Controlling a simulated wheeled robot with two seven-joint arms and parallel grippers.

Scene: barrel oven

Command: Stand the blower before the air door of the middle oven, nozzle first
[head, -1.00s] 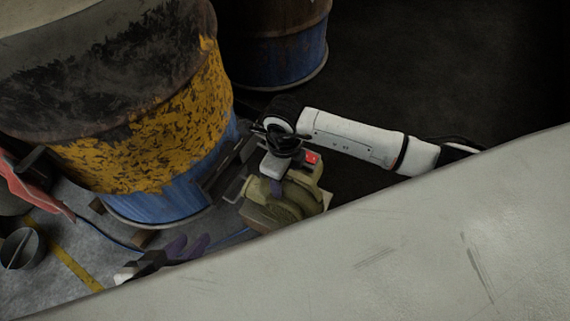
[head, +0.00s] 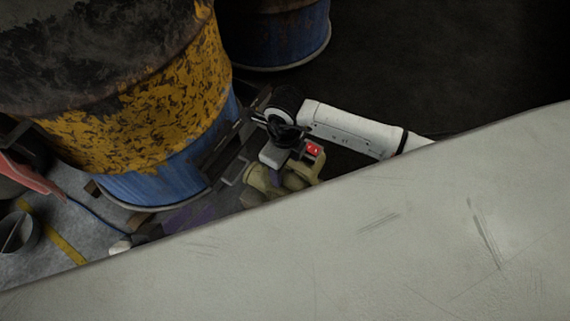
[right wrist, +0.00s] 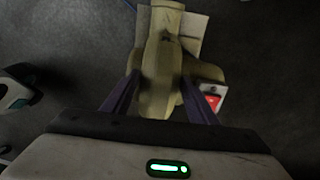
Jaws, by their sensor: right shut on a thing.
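The olive blower (head: 300,172) is in the grip of my right gripper (head: 277,175), right of the yellow-and-blue barrel oven (head: 165,75). The pale foreground surface hides its lower part. In the right wrist view the blower (right wrist: 160,62) lies between the two purple fingers, with a red switch (right wrist: 212,103) at its side and a pale flat part behind. A dark metal fitting (head: 228,147) projects from the oven's side beside the blower; I cannot tell whether it is the air door. My left gripper (head: 188,218) is low by the oven's base, mostly hidden; its jaw opening is unclear.
A pale scratched surface (head: 390,230) covers the lower right of the head view. Another blue barrel (head: 285,38) stands behind. A bucket (head: 18,233) and a red item (head: 30,175) are at the left. Dark floor lies open at upper right.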

